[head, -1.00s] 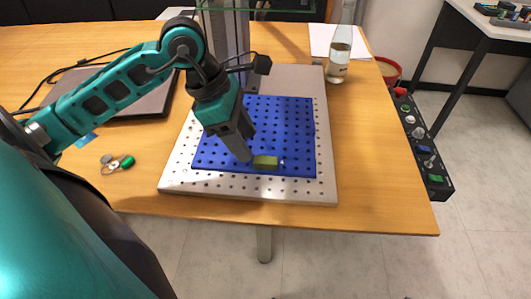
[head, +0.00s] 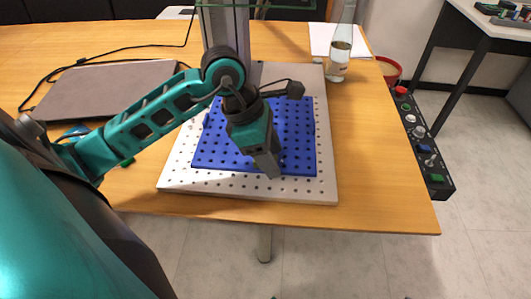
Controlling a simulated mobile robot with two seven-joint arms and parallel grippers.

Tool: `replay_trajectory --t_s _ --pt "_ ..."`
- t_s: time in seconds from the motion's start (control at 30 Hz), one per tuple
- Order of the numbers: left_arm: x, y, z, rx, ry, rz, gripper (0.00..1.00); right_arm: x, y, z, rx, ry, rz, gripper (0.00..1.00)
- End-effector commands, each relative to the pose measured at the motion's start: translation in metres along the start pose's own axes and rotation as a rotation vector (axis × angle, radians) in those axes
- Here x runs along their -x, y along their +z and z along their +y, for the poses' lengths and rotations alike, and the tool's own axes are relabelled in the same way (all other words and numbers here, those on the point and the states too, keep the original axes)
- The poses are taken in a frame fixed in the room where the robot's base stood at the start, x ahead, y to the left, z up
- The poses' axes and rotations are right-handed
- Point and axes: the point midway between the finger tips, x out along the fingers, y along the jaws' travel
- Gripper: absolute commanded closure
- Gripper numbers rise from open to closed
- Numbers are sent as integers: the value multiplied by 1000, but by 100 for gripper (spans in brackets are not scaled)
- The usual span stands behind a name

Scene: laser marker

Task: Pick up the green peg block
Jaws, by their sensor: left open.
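The green peg block is not visible in the head view now; my left gripper covers the spot where it lay on the blue perforated plate (head: 220,162). My left gripper (head: 272,170) points down over the front part of that plate, with its jaws open. Whether the block is between or behind the fingers cannot be seen. My right gripper is not in view.
The blue plate lies on a silver perforated base (head: 180,178) near the table's front edge. A column (head: 226,28) rises behind it. A glass bottle (head: 338,62) stands at the back right. A closed laptop (head: 100,85) lies at the left. A control panel (head: 420,140) runs along the right edge.

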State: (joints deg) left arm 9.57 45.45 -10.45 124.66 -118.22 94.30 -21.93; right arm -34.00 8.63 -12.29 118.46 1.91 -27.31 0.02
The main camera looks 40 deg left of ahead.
Motion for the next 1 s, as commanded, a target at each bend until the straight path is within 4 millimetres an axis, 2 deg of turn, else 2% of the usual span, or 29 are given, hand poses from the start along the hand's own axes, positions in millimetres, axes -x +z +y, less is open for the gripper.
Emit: replay_trajectory --t_s 0.07,0.6,1.0 --pt "0 0 0 0 0 0 47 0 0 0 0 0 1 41" --pt "0 0 0 0 0 0 98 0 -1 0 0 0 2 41" --pt "3 1 0 0 0 -1 100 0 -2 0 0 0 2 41"
